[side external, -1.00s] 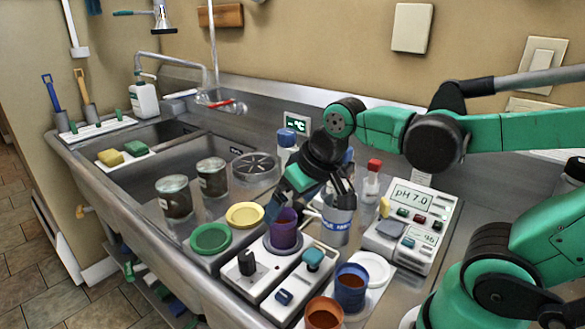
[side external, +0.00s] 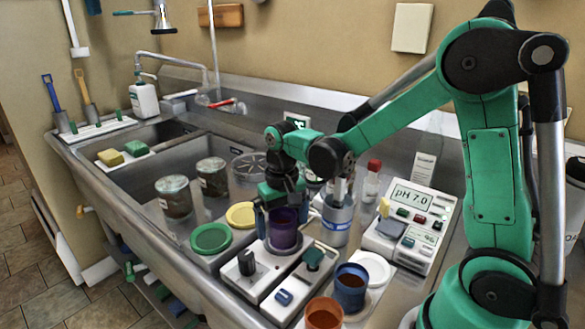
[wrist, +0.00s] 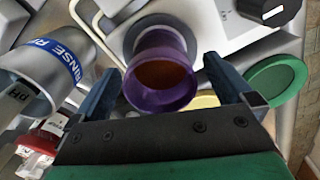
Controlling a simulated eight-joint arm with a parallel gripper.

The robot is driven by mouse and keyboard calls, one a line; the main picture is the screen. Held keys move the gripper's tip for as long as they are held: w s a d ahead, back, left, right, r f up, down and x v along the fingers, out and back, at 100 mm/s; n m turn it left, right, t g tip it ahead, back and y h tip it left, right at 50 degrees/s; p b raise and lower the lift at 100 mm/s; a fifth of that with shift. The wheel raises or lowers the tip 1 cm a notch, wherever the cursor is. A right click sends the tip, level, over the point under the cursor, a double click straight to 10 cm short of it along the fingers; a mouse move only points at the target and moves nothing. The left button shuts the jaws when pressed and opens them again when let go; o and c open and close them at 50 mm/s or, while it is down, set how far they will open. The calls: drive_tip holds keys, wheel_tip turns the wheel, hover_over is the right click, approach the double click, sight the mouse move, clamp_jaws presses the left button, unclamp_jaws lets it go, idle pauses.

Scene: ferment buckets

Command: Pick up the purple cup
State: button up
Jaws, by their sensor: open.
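The purple cup (side external: 283,232) stands upright on the round plate of a white device in the side external view. In the wrist view the purple cup (wrist: 160,82) shows its open mouth with brownish-orange contents. My gripper (side external: 282,218) is right at the cup, with its fingers reaching down around it. In the wrist view my gripper (wrist: 166,80) is open, with one dark blue finger on each side of the cup. A gap shows between each finger and the cup there.
The rinse container (side external: 337,222) stands close right of the cup. A green lid (side external: 210,238) and a yellow lid (side external: 243,215) lie to its left. A blue cup (side external: 351,290) and an orange cup (side external: 323,314) stand in front. The pH meter (side external: 405,228) is at right.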

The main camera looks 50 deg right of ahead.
drive_tip(key=shift+f, duration=0.5)
drive_tip(key=shift+c, duration=0.2)
clamp_jaws()
